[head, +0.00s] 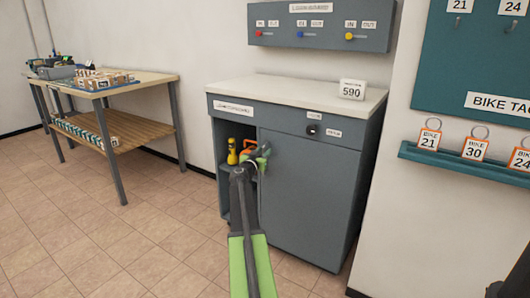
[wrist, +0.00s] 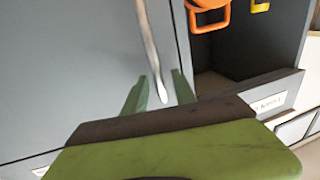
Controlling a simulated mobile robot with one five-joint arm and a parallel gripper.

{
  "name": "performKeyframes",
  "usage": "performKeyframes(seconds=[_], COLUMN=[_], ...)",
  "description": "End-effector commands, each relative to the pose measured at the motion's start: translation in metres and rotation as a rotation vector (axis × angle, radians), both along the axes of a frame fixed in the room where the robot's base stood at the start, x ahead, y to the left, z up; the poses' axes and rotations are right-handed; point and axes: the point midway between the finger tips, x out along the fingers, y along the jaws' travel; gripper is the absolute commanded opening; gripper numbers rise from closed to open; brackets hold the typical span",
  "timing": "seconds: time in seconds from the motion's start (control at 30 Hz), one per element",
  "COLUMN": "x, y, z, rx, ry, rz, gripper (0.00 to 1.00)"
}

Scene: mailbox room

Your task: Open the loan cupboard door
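The loan cupboard (head: 352,185) is a grey cabinet with a pale top. Its flat grey door (head: 310,200) covers the right part of the front, and the left part is uncovered. The door also fills the left of the wrist view (wrist: 60,70). A thin metal handle (wrist: 150,45) stands near the door's edge beside the opening. My gripper (wrist: 160,92) is at the handle, with its green fingers apart and the handle's end between them. Gaps show beside the handle, so no firm hold is visible. In the head view my gripper (head: 258,160) partly hides the handle area.
A yellow bottle-like item (head: 232,151) and an orange item (head: 248,148) stand in the uncovered compartment. A round dark knob (head: 312,130) sits above the door. A wooden workbench (head: 135,88) stands left. The tiled floor (head: 130,225) between is clear.

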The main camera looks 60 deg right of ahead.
Motion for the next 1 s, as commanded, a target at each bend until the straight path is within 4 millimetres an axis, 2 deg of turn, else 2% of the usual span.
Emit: performKeyframes(seconds=[0.3,0.5,0.57,1.0], x=[0.0010,0.0012,0.0012,0.0014], y=[-0.0026,-0.0022,-0.0022,-0.0019], z=[0.0000,0.0000,0.0000,0.0000], rx=[0.000,0.000,0.000,0.000], ry=[0.000,0.000,0.000,0.000], rz=[0.001,0.001,0.001,0.000], gripper=[0.31,0.05,0.00,0.00])
